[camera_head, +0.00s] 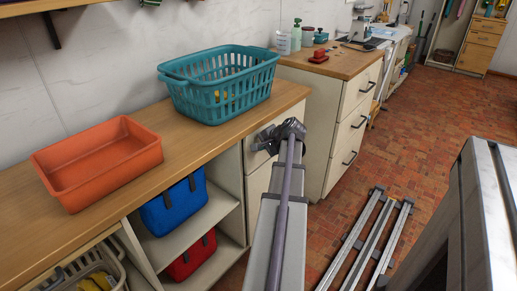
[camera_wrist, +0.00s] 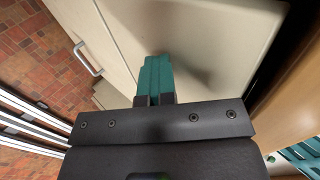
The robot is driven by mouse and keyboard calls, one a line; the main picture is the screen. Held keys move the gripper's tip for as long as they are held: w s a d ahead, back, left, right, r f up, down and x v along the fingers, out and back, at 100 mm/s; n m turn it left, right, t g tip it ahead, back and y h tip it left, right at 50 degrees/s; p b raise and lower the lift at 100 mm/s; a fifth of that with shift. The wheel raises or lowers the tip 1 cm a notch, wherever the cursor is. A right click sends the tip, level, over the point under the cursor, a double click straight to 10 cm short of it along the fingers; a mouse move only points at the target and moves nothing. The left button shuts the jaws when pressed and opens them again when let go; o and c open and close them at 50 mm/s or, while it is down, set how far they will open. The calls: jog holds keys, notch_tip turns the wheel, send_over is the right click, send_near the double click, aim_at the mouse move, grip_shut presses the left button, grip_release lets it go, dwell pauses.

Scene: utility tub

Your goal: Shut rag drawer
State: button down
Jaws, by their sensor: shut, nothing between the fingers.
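A cream drawer front (camera_head: 256,156) sits under the wooden counter, below the teal basket, partly hidden by my arm; no label shows which drawer holds rags. In the wrist view a broad cream front (camera_wrist: 205,35) fills the upper middle. My gripper (camera_head: 268,139) is at the top drawer front in the head view. Its teal fingers (camera_wrist: 157,68) are shut, empty, and point at the cream front, close to it; I cannot tell if they touch. A dark gap shows along the front's right edge. How far the drawer stands out is unclear.
A teal basket (camera_head: 222,84) and an orange tub (camera_head: 97,161) stand on the counter (camera_head: 150,140). Another drawer unit (camera_head: 346,133) stands beyond. Rails (camera_head: 366,240) lie on the brick floor.

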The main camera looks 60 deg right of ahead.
jog(key=shift+w+d, duration=0.1)
jog(key=shift+w, duration=0.2)
jog(key=shift+s, duration=0.1)
jog(key=s+f+p+v, duration=0.2)
jog(key=p+v, duration=0.5)
jog(key=v, duration=0.6)
